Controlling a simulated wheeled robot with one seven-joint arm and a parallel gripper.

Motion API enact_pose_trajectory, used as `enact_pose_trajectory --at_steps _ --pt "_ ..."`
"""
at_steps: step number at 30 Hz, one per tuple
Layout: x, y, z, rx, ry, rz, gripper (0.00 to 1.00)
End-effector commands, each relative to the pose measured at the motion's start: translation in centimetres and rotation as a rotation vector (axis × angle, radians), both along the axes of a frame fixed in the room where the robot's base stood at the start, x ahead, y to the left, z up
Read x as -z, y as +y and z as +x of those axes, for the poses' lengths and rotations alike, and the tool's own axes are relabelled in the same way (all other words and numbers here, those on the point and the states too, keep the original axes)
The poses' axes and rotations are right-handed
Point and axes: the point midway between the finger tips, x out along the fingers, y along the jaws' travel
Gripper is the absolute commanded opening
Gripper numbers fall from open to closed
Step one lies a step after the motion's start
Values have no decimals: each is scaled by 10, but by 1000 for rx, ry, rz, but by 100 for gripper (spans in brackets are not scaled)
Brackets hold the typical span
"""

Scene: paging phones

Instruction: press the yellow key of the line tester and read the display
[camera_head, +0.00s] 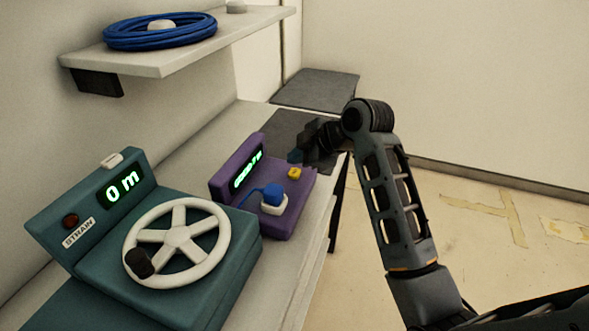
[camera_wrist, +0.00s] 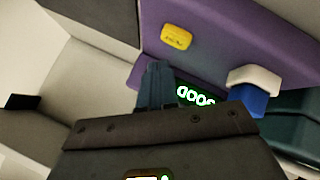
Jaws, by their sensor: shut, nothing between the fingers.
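The line tester is a purple box (camera_head: 282,218) on the bench, also large in the wrist view (camera_wrist: 225,40). Its yellow key (camera_head: 294,173) shows clear and uncovered in the wrist view (camera_wrist: 177,37). Its display (camera_head: 246,169) glows green; in the wrist view the display (camera_wrist: 195,96) is tilted and partly hidden by my gripper, and I cannot read its characters surely. My gripper (camera_head: 296,157) is shut and empty, just beyond the key in the head view. Its fingers (camera_wrist: 157,84) point toward the tester in the wrist view, apart from the key in the picture.
A blue plug (camera_head: 273,194) with a blue cable sits in a white socket beside the key. A teal box (camera_head: 100,235) with a white handwheel (camera_head: 178,236) and a "0 m" display stands nearer. A shelf (camera_head: 185,55) holds coiled blue cable (camera_head: 160,30). Open floor lies right.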

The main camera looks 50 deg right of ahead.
Motion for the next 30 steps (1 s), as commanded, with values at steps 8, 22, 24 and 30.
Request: enact_pose_trajectory --at_steps 8,22,24,30 --pt "-31 0 0 1 -1 0 0" --pt "-41 0 0 1 -1 0 0" --pt "-41 0 0 1 -1 0 0" --pt "-41 0 0 0 0 0 0"
